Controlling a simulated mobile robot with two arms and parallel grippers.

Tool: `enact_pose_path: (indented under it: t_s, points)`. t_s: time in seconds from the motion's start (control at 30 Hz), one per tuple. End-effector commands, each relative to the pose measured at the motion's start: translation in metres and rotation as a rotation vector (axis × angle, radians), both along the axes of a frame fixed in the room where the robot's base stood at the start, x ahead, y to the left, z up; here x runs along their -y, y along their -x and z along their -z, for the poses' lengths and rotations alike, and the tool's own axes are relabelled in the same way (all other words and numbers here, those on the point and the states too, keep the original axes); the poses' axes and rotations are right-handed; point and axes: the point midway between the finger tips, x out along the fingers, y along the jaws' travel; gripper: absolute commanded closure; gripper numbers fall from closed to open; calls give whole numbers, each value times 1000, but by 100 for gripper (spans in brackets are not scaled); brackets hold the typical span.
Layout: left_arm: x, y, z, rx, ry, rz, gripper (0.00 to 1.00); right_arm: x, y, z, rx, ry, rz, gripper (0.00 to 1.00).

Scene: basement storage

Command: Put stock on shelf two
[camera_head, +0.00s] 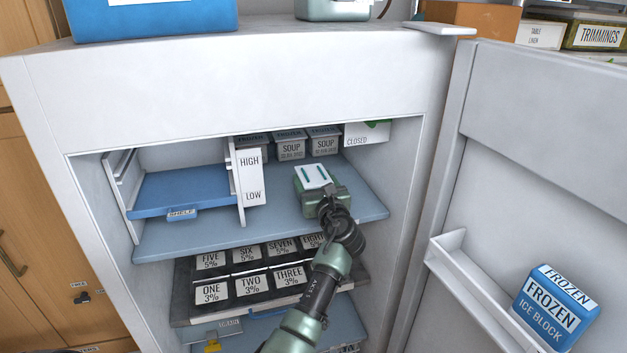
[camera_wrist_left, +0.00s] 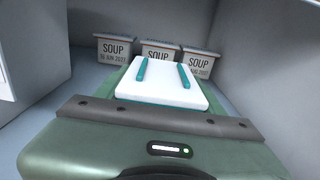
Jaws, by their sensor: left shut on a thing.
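My left gripper (camera_head: 318,184) is inside the open freezer, above the right part of the blue shelf (camera_head: 185,240). The item also shows in the left wrist view (camera_wrist_left: 165,92), just beyond the gripper body, in front of several grey soup tubs (camera_wrist_left: 117,48). I cannot tell whether the item touches the shelf. No thing labelled stock can be read. My right gripper is not in view.
A small blue sliding shelf (camera_head: 180,190) with a HIGH/LOW sign (camera_head: 251,177) stands at left. Below are dark numbered packs (camera_head: 250,283). The open door (camera_head: 545,150) at right holds a frozen ice block (camera_head: 553,308). The shelf's front left is clear.

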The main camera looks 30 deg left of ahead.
Motion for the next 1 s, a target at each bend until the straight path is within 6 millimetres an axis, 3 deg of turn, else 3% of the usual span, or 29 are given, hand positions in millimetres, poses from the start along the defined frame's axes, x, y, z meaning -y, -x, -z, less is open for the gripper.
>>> enact_pose_path:
  t_s: [0.3,0.33,0.4,0.43,0.77,1.0]
  points:
    - [0,0,5,3,-2,0,100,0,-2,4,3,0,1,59]
    - [0,0,5,3,-2,0,29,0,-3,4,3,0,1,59]
    - [0,0,4,3,-2,0,10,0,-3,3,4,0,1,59]
    - [0,0,5,3,-2,0,6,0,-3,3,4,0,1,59]
    - [2,1,8,-2,1,0,6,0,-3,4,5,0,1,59]
    - [27,22,10,2,2,2,6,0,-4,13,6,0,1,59]
